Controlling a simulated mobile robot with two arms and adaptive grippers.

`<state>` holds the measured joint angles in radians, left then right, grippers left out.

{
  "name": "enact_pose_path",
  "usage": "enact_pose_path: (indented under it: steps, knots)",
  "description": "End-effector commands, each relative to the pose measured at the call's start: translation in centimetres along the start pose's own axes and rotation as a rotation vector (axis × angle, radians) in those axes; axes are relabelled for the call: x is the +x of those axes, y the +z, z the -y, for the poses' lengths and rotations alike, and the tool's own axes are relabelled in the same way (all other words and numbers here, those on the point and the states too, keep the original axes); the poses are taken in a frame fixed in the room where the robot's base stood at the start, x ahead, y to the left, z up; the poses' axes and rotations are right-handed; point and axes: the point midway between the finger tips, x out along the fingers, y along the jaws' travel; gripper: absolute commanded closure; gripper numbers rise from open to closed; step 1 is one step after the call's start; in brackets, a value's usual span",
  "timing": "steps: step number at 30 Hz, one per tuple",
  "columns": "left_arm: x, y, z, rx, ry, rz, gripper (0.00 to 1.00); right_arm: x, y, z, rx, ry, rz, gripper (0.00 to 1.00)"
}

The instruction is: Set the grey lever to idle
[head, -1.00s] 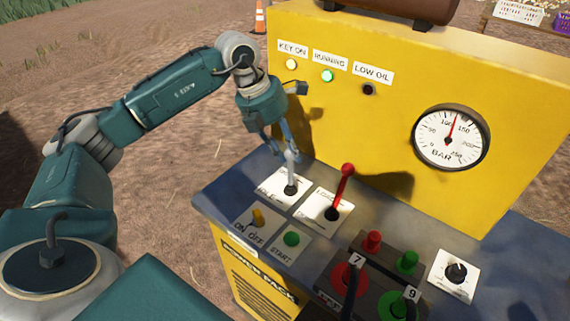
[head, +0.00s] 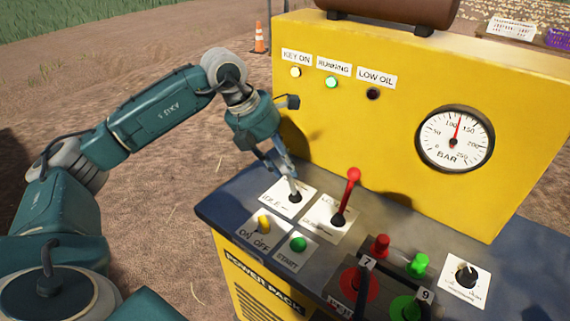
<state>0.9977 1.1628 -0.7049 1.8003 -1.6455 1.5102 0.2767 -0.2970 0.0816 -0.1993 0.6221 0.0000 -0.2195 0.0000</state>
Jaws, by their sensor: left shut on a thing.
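The grey lever (head: 293,188) stands on a white plate (head: 273,196) on the power pack's panel. The word IDLE shows at the plate's left end. The lever leans slightly left toward that end. My left gripper (head: 289,174) comes down from above and is shut on the lever's upper part, hiding its top. My right gripper is not in view.
A red-knobbed lever (head: 350,190) stands just right of the grey one. A yellow switch (head: 264,224) and green start button (head: 298,244) sit in front. The yellow housing (head: 350,130) rises behind, with a pressure gauge (head: 455,139) and the running lamp lit green.

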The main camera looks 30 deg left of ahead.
Motion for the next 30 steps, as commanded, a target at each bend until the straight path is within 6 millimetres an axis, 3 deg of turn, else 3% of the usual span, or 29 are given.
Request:
enact_pose_path:
  steps: [2, 3, 5, 20, 30]
  knots:
    - [0.8, -1.1, 0.2, 0.0, -0.006, -0.036, 1.0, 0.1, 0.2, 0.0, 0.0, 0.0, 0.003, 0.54]
    - [0.8, -1.2, 0.2, 0.0, -0.007, -0.037, 0.67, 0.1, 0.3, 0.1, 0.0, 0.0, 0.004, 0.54]
    - [0.8, -1.1, 0.2, 0.0, -0.006, -0.036, 0.56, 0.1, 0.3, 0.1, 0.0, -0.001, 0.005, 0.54]
    - [-0.4, -0.5, 0.0, 0.0, -0.001, -0.019, 0.56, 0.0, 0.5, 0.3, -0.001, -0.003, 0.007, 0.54]
    - [-7.0, -0.4, 0.0, -0.001, -0.002, -0.017, 0.56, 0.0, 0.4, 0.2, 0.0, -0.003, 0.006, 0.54]
